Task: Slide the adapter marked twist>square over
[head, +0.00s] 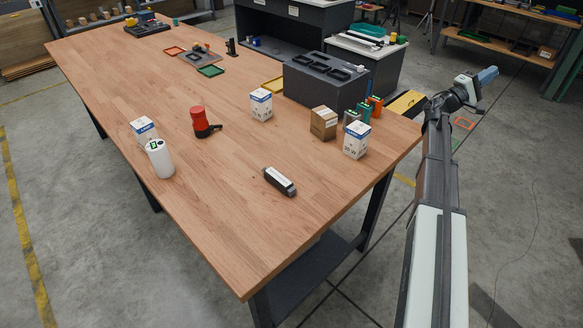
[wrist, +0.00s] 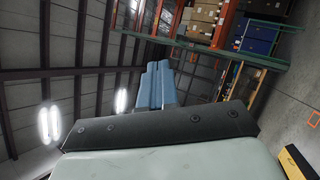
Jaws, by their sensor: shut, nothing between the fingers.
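A dark oblong block with a pale label (head: 279,181) lies on the wooden table near its front edge. It may be the adapter, but I cannot read any marking on it. My gripper (head: 488,75) is off to the right of the table, beyond its right edge and far from this block. In the wrist view, the blue fingers of my gripper (wrist: 156,85) are together with nothing between them. The wrist view points up toward the roof and shelving and shows none of the tabletop objects.
The wooden table (head: 225,215) has clear room at front. A red tool (head: 199,120), white canister (head: 160,160), several cartons (head: 323,123) and small coloured blocks (head: 362,112) stand on it. A dark grey box with recesses (head: 327,88) stands at the right edge.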

